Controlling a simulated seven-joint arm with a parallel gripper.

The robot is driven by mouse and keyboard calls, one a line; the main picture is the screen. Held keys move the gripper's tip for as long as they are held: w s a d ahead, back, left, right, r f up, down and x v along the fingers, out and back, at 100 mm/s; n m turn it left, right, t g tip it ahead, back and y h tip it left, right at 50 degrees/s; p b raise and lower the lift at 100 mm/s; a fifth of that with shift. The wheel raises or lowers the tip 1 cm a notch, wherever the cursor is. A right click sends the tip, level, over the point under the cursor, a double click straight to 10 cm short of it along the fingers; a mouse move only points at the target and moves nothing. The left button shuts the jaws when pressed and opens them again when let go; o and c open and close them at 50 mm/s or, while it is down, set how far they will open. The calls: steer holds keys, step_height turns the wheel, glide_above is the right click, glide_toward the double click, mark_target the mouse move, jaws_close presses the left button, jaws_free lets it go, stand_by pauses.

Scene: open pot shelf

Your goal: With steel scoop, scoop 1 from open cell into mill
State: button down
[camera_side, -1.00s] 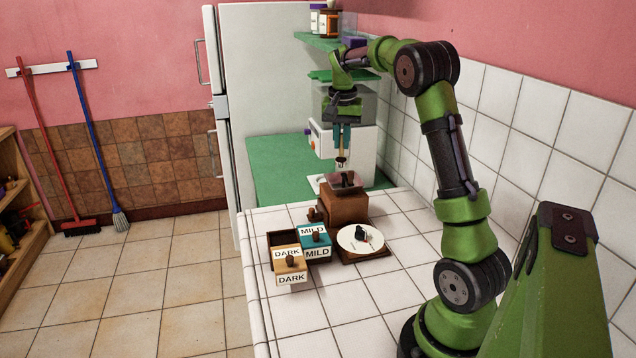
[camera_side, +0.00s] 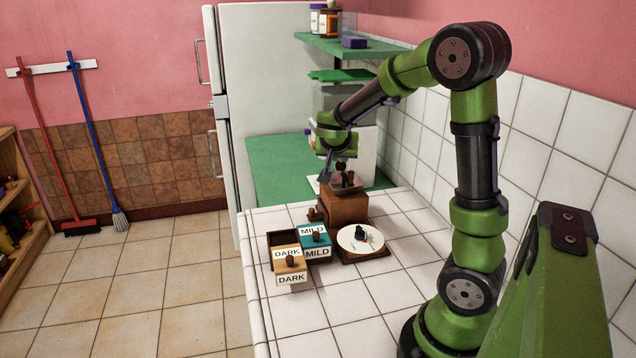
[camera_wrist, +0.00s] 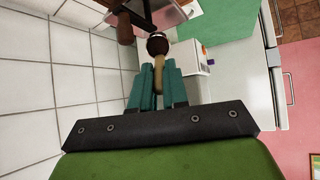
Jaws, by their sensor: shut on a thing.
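My gripper (camera_side: 328,160) is tilted just above the mill. In the wrist view its teal fingers (camera_wrist: 158,92) are shut on the tan handle (camera_wrist: 159,72) of the scoop. The scoop's head (camera_wrist: 157,45) shows dark brown at the far end of the handle; I cannot tell how full it is. The mill (camera_side: 345,208) is a brown wooden box with a see-through hopper on top. Dark shapes show in and over the hopper. The open cell (camera_side: 283,239) is the dark opening behind the tan front labelled DARK (camera_side: 291,277). The teal part labelled MILD (camera_side: 316,240) is covered.
A white round dial or plate (camera_side: 352,240) on a brown base stands right of the cells. A green shelf (camera_side: 340,46) with jars and a purple block hangs above. A white appliance (camera_side: 366,150) stands behind the mill. The front counter tiles (camera_side: 345,310) are clear.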

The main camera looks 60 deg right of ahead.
steer(key=shift+s+a+f+t+h, duration=0.15)
steer(key=shift+a+f+t+h, duration=0.25)
steer(key=shift+h, duration=0.4)
steer(key=shift+s+a+f+t+h, duration=0.1)
steer(key=shift+a+f+t+h, duration=0.1)
steer(key=shift+a+f+h, duration=0.45)
steer(key=shift+d+r+h, duration=0.15)
steer(key=shift+d+h, duration=0.05)
steer(key=shift+h, duration=0.05)
step_height(320, 180, up, 3)
steer(key=shift+r, duration=0.1)
stand_by(0.4)
